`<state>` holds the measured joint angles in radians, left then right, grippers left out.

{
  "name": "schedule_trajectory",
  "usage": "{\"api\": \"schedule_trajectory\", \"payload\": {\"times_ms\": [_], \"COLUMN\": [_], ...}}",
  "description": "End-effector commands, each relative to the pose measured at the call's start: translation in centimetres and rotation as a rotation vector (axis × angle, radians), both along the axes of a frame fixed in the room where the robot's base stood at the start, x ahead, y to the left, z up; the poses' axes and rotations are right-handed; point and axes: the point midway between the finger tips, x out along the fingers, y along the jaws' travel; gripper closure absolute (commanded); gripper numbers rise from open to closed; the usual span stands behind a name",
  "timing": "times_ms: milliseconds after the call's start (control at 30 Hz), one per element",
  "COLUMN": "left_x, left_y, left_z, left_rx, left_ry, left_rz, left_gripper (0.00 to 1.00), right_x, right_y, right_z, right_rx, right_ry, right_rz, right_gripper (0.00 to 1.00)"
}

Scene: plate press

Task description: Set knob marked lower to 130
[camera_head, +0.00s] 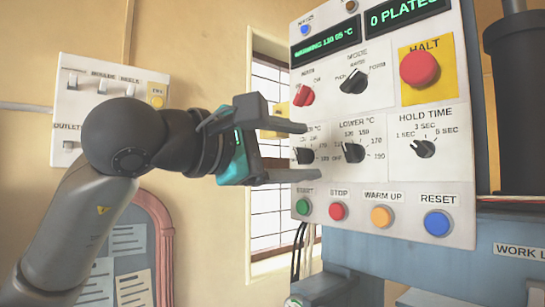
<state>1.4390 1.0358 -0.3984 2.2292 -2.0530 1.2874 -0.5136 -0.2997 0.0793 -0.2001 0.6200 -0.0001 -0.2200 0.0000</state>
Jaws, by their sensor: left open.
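The black knob marked LOWER °C (354,152) is on the white control panel (400,185), with temperature marks around it. Its pointer seems to face the upper left, but the exact setting is too small to read surely. My left gripper (310,151) is open and empty, its two fingers pointing right toward the panel, one above the other. Its fingertips are around the height of another black knob (307,155) left of the LOWER knob, whose label is partly hidden. In the picture the fingertips are left of the LOWER knob. My right gripper is not in view.
The panel also holds a red HALT button (419,68), a MODE knob (354,82), a red switch knob (304,95), a HOLD TIME knob (423,148) and a lower row with START, STOP, WARM UP and RESET buttons (437,223). A lit display (325,44) is above.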

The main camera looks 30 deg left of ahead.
Motion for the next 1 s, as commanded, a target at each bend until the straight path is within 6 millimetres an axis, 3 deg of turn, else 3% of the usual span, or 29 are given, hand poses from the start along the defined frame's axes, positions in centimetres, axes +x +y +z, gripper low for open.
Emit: {"api": "schedule_trajectory", "payload": {"times_ms": [100,300,1000], "left_x": [-2.2,-4.2,-4.6], "left_y": [0.9,1.6,1.7], "left_z": [-0.1,0.0,0.0], "left_rx": [0.001,0.0,-0.001], "left_ry": [-0.002,-0.001,0.0], "left_rz": [0.003,0.001,-0.001], "left_gripper": [0.28,0.28,0.28], "right_x": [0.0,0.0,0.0], "right_y": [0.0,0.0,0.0], "right_z": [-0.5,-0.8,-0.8], "right_rx": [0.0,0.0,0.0], "right_ry": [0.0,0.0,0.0], "right_rz": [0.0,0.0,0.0], "right_gripper": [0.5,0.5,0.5]}}
